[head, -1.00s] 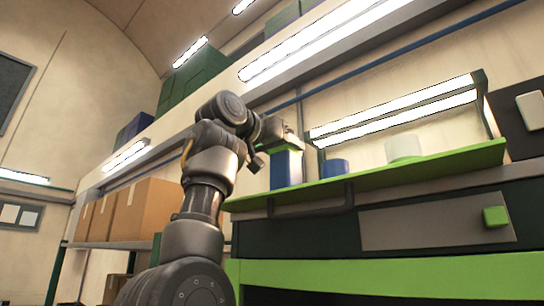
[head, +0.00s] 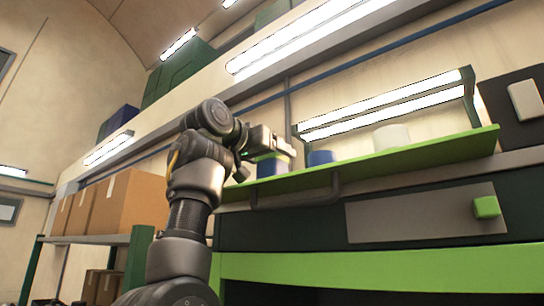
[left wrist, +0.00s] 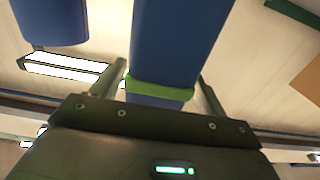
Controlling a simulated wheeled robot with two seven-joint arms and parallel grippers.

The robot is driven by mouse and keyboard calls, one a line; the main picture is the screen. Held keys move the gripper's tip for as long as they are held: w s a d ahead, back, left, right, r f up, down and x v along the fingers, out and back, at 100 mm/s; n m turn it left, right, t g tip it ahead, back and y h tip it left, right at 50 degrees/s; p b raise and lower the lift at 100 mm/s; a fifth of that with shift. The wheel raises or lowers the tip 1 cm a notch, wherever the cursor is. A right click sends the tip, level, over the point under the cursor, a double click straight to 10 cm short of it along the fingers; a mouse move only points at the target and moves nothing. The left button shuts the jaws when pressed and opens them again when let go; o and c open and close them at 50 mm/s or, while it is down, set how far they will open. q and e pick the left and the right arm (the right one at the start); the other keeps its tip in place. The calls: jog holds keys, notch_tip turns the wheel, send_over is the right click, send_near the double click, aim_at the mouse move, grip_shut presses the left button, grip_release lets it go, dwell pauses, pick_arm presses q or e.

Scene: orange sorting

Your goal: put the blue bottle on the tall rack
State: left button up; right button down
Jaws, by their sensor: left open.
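The blue bottle (head: 270,168) stands upright on the green shelf (head: 400,160). In the left wrist view the blue bottle (left wrist: 178,40) fills the upper middle, with a green band across it. My left gripper (head: 280,146) is at the bottle's upper part in the head view. Its jaws are open, with one finger on each side of the bottle in the left wrist view (left wrist: 163,88). Whether a finger touches it I cannot tell. My right gripper is not in view. I cannot tell which structure is the tall rack.
A short blue cylinder (head: 321,158) stands close to the right of the bottle, and a white round container (head: 392,136) is farther right. A lamp frame (head: 385,108) rises behind the shelf. Cardboard boxes (head: 130,203) sit on a rack at left. Green bins (head: 180,72) are higher up.

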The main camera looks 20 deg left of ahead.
pick_arm(q)
jog(key=shift+s+r, duration=0.1)
jog(key=shift+r, duration=0.2)
jog(key=b+v, duration=0.6)
jog(key=v, duration=0.5)
jog(key=shift+s+b, duration=0.35)
jog(key=shift+s, duration=0.05)
jog(key=shift+a+f, duration=0.1)
